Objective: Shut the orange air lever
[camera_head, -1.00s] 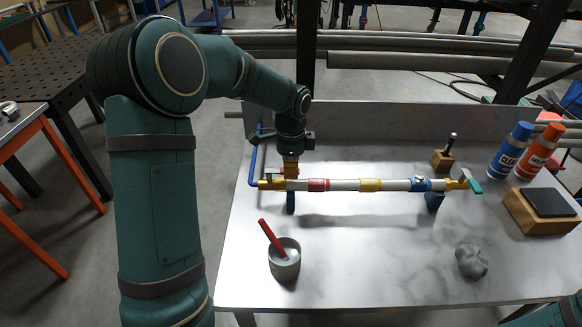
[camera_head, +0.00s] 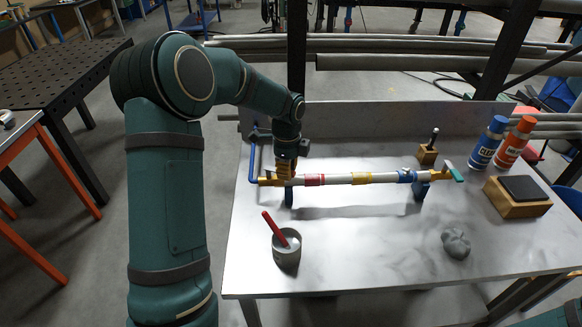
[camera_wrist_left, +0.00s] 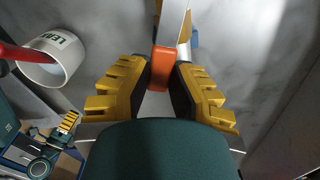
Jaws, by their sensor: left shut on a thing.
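The orange air lever (camera_wrist_left: 163,66) is between the yellow-and-black fingers of my left gripper (camera_wrist_left: 163,72) in the left wrist view. The fingers are shut on it. In the head view my left gripper (camera_head: 285,172) points down at the left end of the white pipe (camera_head: 335,180), and it hides the lever there. I cannot tell the lever's angle to the pipe from the head view. The pipe carries red, yellow and blue bands and has a blue bent tube (camera_head: 252,162) at its left end. My right gripper is out of view.
A grey cup (camera_head: 287,257) with a red-handled tool stands in front of the pipe. A teal lever (camera_head: 456,173) is at the pipe's right end. A grey lump (camera_head: 456,243), a wooden block with a dark top (camera_head: 518,193) and blue and orange bottles (camera_head: 488,143) are at the right.

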